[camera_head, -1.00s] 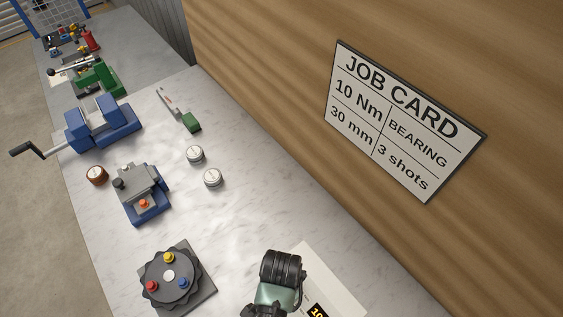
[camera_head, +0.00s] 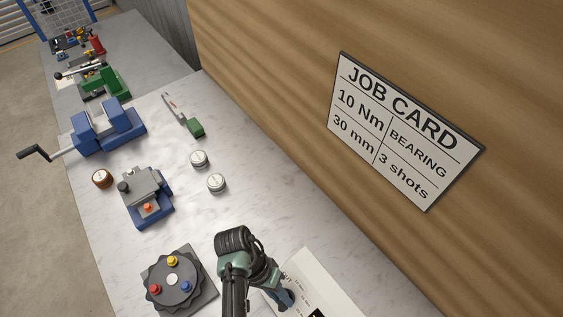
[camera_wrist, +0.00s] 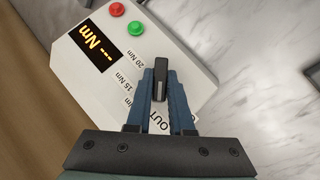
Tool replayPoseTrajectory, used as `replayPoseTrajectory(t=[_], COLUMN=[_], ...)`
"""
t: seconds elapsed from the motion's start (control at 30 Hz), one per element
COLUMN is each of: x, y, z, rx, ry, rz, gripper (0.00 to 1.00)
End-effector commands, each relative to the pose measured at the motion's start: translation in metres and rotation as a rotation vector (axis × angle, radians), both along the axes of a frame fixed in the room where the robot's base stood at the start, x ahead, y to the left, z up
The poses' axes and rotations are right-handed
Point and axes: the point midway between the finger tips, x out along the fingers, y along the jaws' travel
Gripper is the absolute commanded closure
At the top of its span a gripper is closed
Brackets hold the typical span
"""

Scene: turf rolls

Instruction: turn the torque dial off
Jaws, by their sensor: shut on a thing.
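The torque box (camera_wrist: 195,40) is a pale panel with a dark display (camera_wrist: 93,47) showing "--- Nm" in amber. Printed marks include "20 Nm", "15 Nm" and "OUT". The torque dial (camera_wrist: 159,70) is a dark narrow knob. My gripper (camera_wrist: 159,85) is shut on it, with one blue finger on each side. The fingers hide the dial's base and some marks, so its exact setting is unclear. In the head view, my gripper (camera_head: 285,298) reaches down onto the pale box (camera_head: 325,283) at the lower edge.
A red button (camera_wrist: 117,9) and a green button (camera_wrist: 136,27) sit beside the display. A round indexing plate (camera_head: 174,279), a blue fixture (camera_head: 149,203) and a blue vise (camera_head: 108,128) stand to the left. The job card (camera_head: 404,132) hangs on the wall.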

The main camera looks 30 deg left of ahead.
Motion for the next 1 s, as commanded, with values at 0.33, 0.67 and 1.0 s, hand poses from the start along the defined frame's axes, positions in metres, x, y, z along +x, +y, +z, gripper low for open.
replayPoseTrajectory(t=[0.33,0.67,1.0], x=[0.0007,-0.0009,-0.0016], y=[0.0032,0.0040,0.0046], z=[-0.0018,-0.0029,-0.0032], rx=[-0.211,-0.387,-0.496], ry=[0.072,0.136,0.176], rz=[0.248,0.457,0.586], gripper=[1.00,1.00,1.00])
